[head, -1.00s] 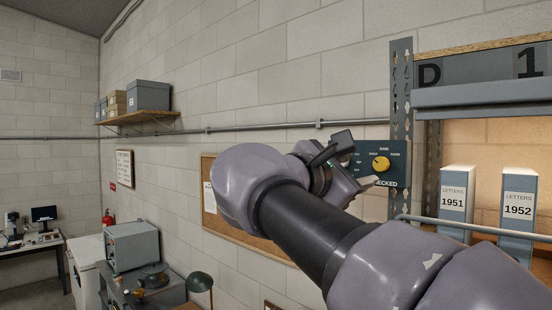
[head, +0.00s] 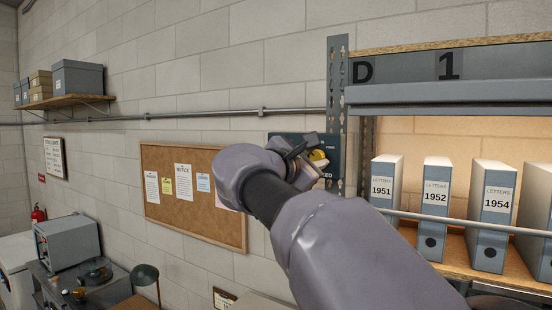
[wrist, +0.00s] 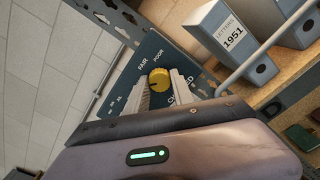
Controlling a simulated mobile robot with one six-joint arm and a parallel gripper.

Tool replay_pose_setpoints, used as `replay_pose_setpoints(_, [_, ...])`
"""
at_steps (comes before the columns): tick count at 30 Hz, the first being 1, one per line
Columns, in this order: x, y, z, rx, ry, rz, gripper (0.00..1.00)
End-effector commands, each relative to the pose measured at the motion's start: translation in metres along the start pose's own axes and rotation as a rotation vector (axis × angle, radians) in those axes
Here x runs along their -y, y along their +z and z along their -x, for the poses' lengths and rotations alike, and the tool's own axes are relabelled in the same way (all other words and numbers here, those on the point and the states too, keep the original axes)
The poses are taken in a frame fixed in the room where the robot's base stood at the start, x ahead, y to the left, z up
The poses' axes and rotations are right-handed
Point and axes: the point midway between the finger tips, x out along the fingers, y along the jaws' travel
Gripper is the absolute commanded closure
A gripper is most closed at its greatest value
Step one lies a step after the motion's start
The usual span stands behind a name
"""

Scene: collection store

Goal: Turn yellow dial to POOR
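The yellow dial (wrist: 159,77) sits on a dark panel (wrist: 133,84), seen up close in the wrist view. FAIR and POOR are printed beyond the dial, and CHECKED, partly covered, lies on the other side. I cannot tell surely where the dial's pointer stands. My gripper (wrist: 160,92) has its two pale fingers apart, reaching toward the panel, one to each side of the dial's near edge. I see no clear contact. In the head view the dial (head: 318,157) is partly hidden behind my gripper (head: 308,152).
A perforated rack post (head: 337,85) stands right beside the panel. A rail (head: 470,226) runs in front of the letter files (head: 436,200) on the shelf. A corkboard (head: 195,225) hangs on the wall to the left.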

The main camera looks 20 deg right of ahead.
Motion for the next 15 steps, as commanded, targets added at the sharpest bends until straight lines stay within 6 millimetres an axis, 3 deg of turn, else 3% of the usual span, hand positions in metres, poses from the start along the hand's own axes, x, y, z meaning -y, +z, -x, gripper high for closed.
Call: replay_pose_setpoints(15, [0.0012,-0.0016,0.0002,0.001,0.001,-0.104,1.00])
